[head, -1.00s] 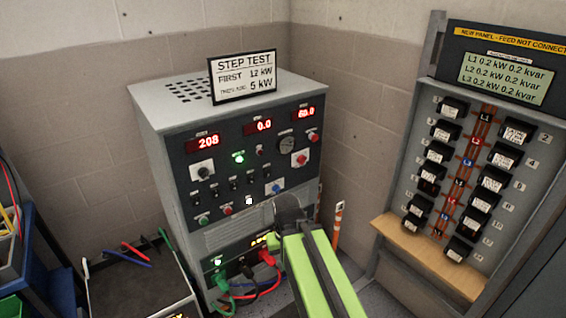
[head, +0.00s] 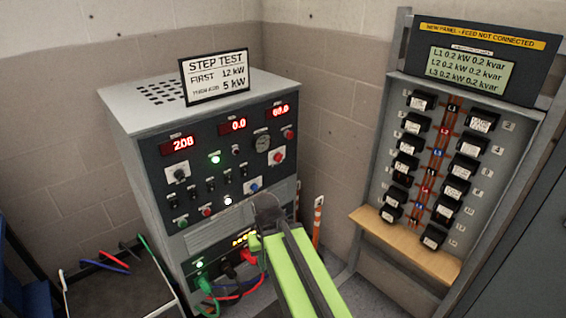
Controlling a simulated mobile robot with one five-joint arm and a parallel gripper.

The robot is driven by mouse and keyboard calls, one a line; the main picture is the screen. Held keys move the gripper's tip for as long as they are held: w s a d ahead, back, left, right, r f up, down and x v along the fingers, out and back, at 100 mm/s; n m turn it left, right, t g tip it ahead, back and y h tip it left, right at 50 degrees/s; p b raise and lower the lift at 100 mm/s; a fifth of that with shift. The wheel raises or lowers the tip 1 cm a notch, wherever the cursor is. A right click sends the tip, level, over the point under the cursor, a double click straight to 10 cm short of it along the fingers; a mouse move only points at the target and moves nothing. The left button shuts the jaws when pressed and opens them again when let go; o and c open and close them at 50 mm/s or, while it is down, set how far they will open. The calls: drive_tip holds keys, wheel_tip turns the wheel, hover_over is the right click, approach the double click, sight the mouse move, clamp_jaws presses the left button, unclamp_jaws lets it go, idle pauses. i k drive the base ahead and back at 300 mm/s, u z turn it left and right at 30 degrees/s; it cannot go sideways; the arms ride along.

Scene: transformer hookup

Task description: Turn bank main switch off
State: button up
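The grey load bank cabinet (head: 215,222) stands against the wall left of centre. Its dark front has a red rotary knob (head: 278,157) on a light plate, a blue rotary knob (head: 254,187) lower down, and a black rotary knob (head: 178,175) at left. The labels are too small to read, so I cannot tell which is the bank main switch. Red displays read about 208, 0.0 and 60.0. A green lamp (head: 215,159) and a white lamp (head: 228,201) are lit. My gripper (head: 264,205) is in front of the lower right panel, below the blue knob; its fingers are unclear.
A STEP TEST sign (head: 214,76) stands on the cabinet. Green, red and black plugs with cables (head: 225,290) sit at its lower front. A breaker panel (head: 440,160) with a wooden ledge (head: 405,245) is at right.

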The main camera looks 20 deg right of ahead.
sight(278, 157)
drive_tip(key=k, duration=1.25)
drive_tip(key=u, duration=0.05)
drive_tip(key=i, duration=1.95)
drive_tip(key=u, duration=0.8)
